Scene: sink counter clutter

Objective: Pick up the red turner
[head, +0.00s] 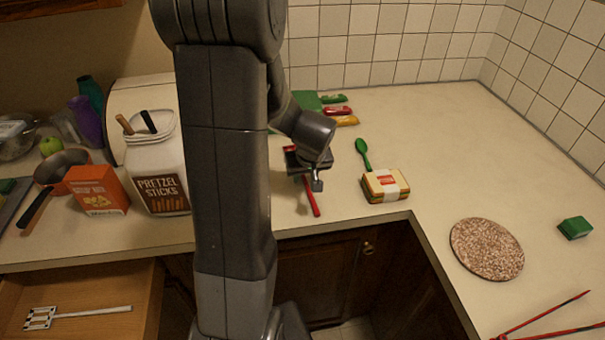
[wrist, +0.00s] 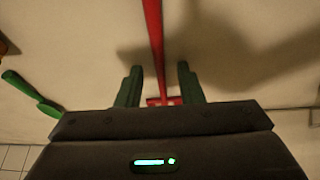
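The red turner (head: 312,197) lies on the counter, its handle pointing toward the front edge. My gripper (head: 312,180) is over it and hides its middle part. In the wrist view the red turner (wrist: 154,35) runs between the two fingers of my gripper (wrist: 159,68). The fingers stand apart with a gap on each side of it, so the gripper is open and empty. Part of the turner's head shows near the finger bases; the rest is hidden by the gripper body. I cannot tell the exact height of the fingertips above the counter.
A green spoon (head: 362,153) and a sandwich-like block (head: 385,186) lie right of my gripper. Several peppers (head: 337,111) lie behind it. A round speckled board (head: 487,249) is right; the back right counter is clear.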

